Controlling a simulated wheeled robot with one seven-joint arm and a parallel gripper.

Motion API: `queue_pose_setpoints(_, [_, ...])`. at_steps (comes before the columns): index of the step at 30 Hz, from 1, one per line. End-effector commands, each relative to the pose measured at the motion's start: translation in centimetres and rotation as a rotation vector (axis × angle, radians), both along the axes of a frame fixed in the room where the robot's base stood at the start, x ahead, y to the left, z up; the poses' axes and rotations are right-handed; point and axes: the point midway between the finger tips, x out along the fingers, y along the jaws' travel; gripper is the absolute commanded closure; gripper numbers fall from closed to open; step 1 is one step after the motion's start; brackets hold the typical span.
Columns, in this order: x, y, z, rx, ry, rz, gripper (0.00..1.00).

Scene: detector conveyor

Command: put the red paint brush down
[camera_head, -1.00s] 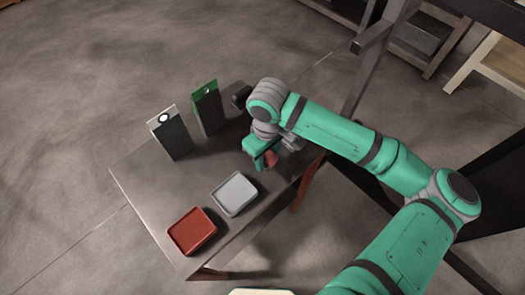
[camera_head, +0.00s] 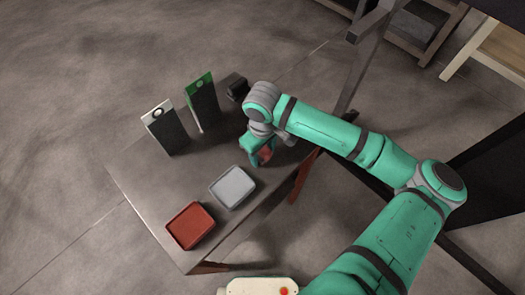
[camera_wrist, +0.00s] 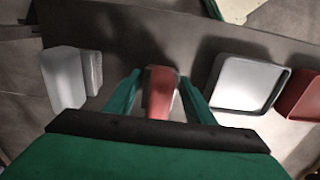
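The red paint brush (camera_wrist: 160,92) lies between the two fingers of my gripper (camera_wrist: 160,80) in the wrist view. Narrow gaps show between the brush and each finger, so the gripper looks open around it. In the head view a bit of the red brush (camera_head: 265,154) shows beside my gripper (camera_head: 258,157), low over the right part of the grey table (camera_head: 140,183). The wrist partly hides the brush there. I cannot tell for sure whether the brush rests fully on the tabletop.
A grey tray (camera_head: 233,187) and a red tray (camera_head: 190,226) stand at the table's front. A white-topped dark panel (camera_head: 166,132) and a green-topped one (camera_head: 203,108) stand behind. A dark object (camera_head: 237,88) sits at the back. Pale blocks (camera_wrist: 65,78) are left in the wrist view.

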Motion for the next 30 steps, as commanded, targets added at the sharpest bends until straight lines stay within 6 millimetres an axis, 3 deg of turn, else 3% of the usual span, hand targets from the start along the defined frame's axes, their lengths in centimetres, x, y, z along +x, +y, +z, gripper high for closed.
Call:
queue_pose_setpoints(14, [0.0,-0.1,-0.1,-0.002,-0.001,0.0,0.43])
queue_pose_setpoints(30, [0.3,0.0,9.3,0.001,-0.002,0.004,0.43])
